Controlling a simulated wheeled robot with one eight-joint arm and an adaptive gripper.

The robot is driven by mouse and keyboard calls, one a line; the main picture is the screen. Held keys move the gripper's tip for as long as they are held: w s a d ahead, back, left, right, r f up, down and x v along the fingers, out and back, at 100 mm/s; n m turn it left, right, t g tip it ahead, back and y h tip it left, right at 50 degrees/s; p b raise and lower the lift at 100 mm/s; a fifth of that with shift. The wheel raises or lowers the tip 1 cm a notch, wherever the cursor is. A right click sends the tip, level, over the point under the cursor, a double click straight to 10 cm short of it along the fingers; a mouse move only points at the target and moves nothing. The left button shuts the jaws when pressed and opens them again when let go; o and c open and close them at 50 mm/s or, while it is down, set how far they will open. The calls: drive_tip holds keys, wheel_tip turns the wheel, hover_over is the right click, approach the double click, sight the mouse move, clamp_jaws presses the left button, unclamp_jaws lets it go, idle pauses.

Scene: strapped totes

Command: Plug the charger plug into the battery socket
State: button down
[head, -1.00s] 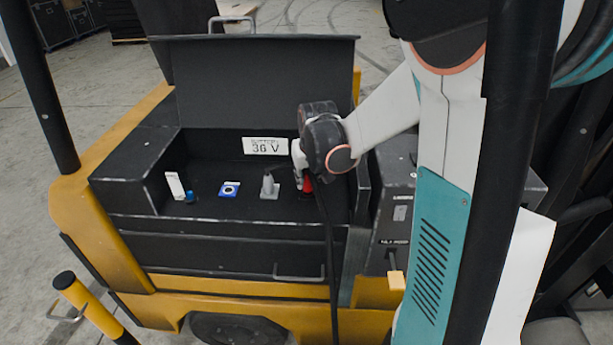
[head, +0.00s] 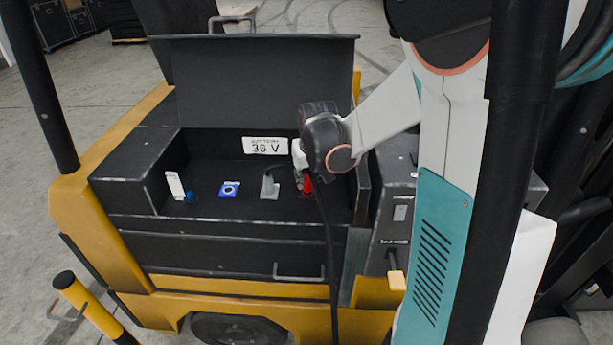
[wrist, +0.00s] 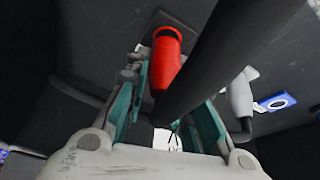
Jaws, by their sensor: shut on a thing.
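The red charger plug (wrist: 166,65) is between the two fingers of my gripper (wrist: 172,95), which is shut on it. Its far end meets a dark square plate (wrist: 186,30), which looks like the battery socket's mount; how deep it sits cannot be told. A thick black cable (wrist: 215,55) runs close past the plug in the wrist view. In the head view the red plug (head: 307,187) stands at the right end of the open battery bay, below my gripper (head: 302,176), and the cable (head: 328,250) hangs over the bay's front edge.
A grey connector (head: 269,188) stands just left of the plug; a blue-and-white socket (head: 229,189) and a white piece (head: 175,185) lie farther left. The raised lid (head: 260,85) stands behind. The bay's right wall (head: 361,190) is close to my gripper.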

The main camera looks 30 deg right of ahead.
drive_tip(key=shift+f+b, duration=0.5)
drive_tip(key=shift+f, duration=0.1)
idle(0.7)
drive_tip(key=c, duration=1.3)
unclamp_jaws()
drive_tip(key=shift+r, duration=0.1)
drive_tip(key=v, duration=1.2)
drive_tip(key=shift+s, duration=0.1)
drive_tip(key=shift+a, duration=0.1)
